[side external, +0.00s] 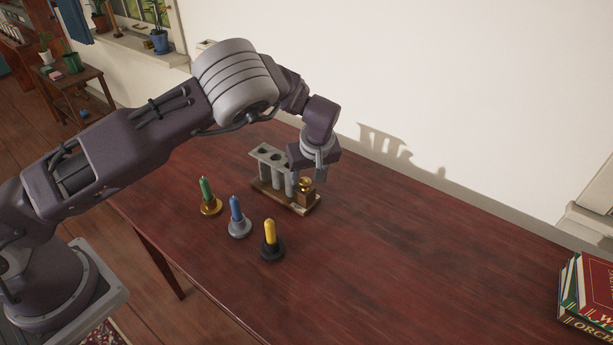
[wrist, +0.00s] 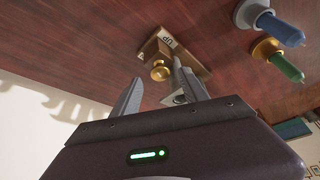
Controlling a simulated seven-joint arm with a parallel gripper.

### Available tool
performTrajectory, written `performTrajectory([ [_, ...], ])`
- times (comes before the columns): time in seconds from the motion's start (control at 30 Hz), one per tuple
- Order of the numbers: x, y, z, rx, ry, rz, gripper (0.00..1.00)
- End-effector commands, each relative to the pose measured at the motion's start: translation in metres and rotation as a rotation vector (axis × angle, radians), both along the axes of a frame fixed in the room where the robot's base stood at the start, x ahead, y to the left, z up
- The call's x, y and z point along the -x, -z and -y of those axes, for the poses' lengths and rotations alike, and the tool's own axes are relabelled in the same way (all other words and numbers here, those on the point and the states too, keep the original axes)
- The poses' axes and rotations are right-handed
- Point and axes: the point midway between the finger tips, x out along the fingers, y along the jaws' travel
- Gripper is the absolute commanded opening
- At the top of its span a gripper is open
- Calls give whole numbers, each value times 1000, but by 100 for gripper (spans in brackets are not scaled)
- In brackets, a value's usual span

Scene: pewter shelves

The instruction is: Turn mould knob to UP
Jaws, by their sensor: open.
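The mould (side external: 268,154) is a grey rack of upright tubes on a wooden base near the middle of the table. A round brass knob (side external: 305,183) sits on a brown block at the base's right end. In the wrist view, the brass knob (wrist: 160,71) shows beside a pale label reading UP (wrist: 169,40). My gripper (wrist: 157,74) is open and empty. The knob appears between its fingertips in that view; contact cannot be told. In the side view my gripper (side external: 306,170) is just above the knob end, partly hiding the mould.
Green (side external: 205,190), blue (side external: 236,209) and yellow (side external: 270,233) candles stand in holders in front of the mould. Books (side external: 588,300) lie at the table's right edge. A white wall (side external: 450,90) rises behind. The table's right half is mostly clear.

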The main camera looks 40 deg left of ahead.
Motion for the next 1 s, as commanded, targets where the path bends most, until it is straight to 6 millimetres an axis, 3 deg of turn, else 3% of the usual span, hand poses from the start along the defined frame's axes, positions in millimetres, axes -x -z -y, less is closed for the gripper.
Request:
performTrajectory([
  [0.2,9,-40,14,1,1,2,52],
  [0.37,12,-50,17,1,-2,0,52],
  [0.77,13,-47,18,1,-3,-2,52],
  [1.0,4,-7,4,-1,-4,-4,52],
])
